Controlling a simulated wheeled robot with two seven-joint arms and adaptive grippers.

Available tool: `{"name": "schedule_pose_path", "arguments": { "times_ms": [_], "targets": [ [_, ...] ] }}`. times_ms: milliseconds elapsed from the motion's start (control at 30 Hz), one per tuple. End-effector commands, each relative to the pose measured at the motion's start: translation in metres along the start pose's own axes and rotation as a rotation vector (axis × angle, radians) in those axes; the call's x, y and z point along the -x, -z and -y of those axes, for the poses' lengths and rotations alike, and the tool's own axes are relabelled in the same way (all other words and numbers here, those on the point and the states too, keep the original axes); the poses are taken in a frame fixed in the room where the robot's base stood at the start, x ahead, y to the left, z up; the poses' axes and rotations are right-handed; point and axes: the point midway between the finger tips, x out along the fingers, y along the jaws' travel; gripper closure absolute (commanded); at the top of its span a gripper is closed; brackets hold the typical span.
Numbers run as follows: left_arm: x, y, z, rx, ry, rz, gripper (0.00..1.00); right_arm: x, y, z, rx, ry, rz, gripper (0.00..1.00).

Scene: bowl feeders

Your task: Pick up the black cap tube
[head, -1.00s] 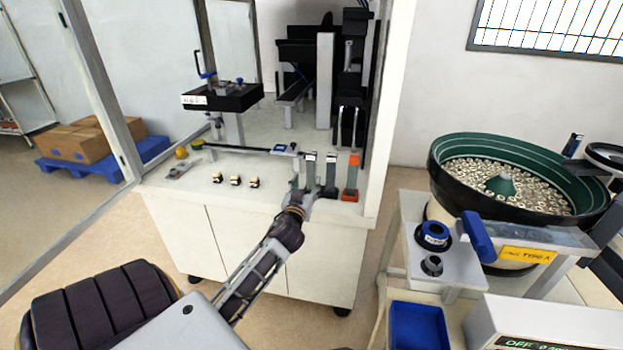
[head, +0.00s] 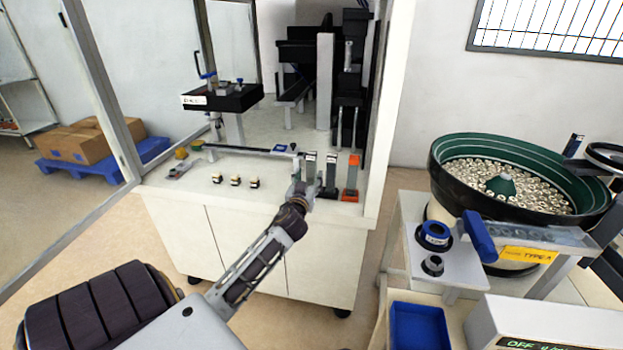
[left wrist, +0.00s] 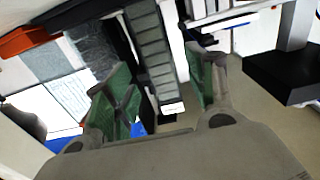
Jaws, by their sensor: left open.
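A row of upright holders stands at the front right of the white cabinet's worktop: dark ones (head: 311,166) and (head: 331,172), and an orange one (head: 351,178) at the right. I cannot pick out for sure which is the black cap tube. A long grey ribbed piece (left wrist: 152,50) with a white label lies in view between the fingers; contact cannot be told.
Several small black-and-white parts (head: 235,181) stand left of my gripper on the worktop. A black fixture (head: 222,98) is farther back. A green bowl feeder (head: 450,180) and a blue bin (head: 419,328) are at the right. The cabinet's post (head: 388,120) borders the row's right.

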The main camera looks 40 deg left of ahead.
Motion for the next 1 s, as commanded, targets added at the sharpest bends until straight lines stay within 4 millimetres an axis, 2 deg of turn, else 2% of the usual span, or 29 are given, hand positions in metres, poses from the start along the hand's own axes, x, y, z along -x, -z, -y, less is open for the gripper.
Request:
{"name": "schedule_pose_path", "arguments": {
  "times_ms": [600, 1000],
  "targets": [
    [-0.044, 0.0, 0.0, 0.0, 0.0, -0.001, 0.45, 0.012, 0.002, 0.003, 0.002, 0.008, -0.022, 0.6],
    [-0.049, -0.001, 0.0, 0.0, 0.001, 0.0, 0.45, 0.015, 0.004, 0.004, 0.003, 0.008, -0.028, 0.6]
  ]
}}
